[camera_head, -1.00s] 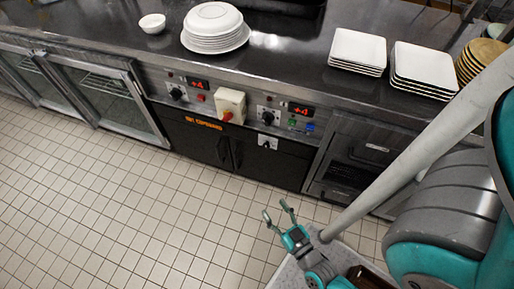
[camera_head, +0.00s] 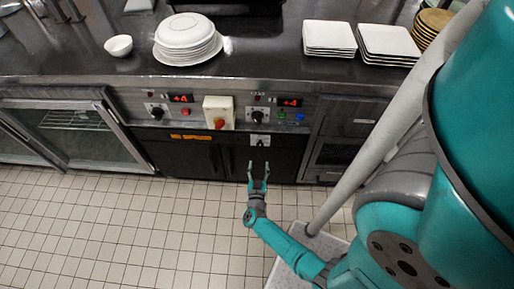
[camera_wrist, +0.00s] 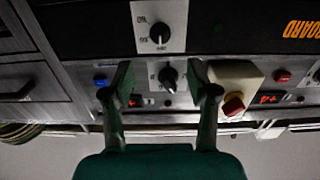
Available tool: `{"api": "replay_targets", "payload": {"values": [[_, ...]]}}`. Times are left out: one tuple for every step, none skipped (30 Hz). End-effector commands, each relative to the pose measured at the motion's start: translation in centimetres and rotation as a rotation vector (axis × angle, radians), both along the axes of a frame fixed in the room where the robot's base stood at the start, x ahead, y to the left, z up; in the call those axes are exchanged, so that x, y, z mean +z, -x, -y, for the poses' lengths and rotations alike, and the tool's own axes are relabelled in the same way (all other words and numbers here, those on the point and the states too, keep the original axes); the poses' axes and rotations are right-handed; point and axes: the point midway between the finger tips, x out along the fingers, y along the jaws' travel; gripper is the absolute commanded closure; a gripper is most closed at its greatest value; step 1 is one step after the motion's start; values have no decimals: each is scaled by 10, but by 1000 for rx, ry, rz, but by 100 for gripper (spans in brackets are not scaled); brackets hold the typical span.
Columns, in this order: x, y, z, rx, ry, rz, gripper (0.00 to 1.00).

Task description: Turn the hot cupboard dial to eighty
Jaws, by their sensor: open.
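A black dial on a white plate (camera_head: 260,141) sits on the dark cupboard front, below the control strip. It shows upside down at the top of the wrist view (camera_wrist: 159,33), with small markings too blurred to read surely. Another black dial (camera_head: 257,115) is above it on the strip; in the wrist view it (camera_wrist: 168,76) appears between my fingers. A third dial (camera_head: 157,112) is further left. Orange lettering (camera_head: 190,137), partly readable as "BOARD" in the wrist view, marks the cupboard front. My gripper (camera_head: 258,170) is open and empty, apart from the dials, in front of and below the plate dial.
A cream box with a red knob (camera_head: 218,112) and red displays (camera_head: 290,102) are on the strip. Plate stacks (camera_head: 186,40) and a bowl (camera_head: 118,46) stand on the counter above. Glass-door units (camera_head: 70,120) are at left. The tiled floor at left is clear.

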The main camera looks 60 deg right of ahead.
Motion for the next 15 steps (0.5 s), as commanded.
{"api": "replay_targets", "payload": {"values": [[0, -1, 4, -2, 0, 0, 41], [0, -2, 6, -2, 0, 0, 41], [0, -4, 10, -2, 1, 1, 41], [1, -6, 14, -3, 1, 1, 41], [1, -7, 18, -3, 2, 1, 41], [0, -9, 24, -3, 0, 1, 41], [1, -11, 29, -4, 0, 2, 41], [1, -14, 35, -3, 2, 2, 41], [1, -17, 42, -3, 1, 1, 41], [1, -19, 47, -3, 1, 1, 41], [1, -21, 52, -2, 1, 2, 41], [1, -24, 58, -2, 1, 1, 41], [1, -26, 62, -1, 1, 0, 41], [1, -28, 67, -1, 2, 1, 41], [1, -29, 73, -1, 1, 1, 41]]}}
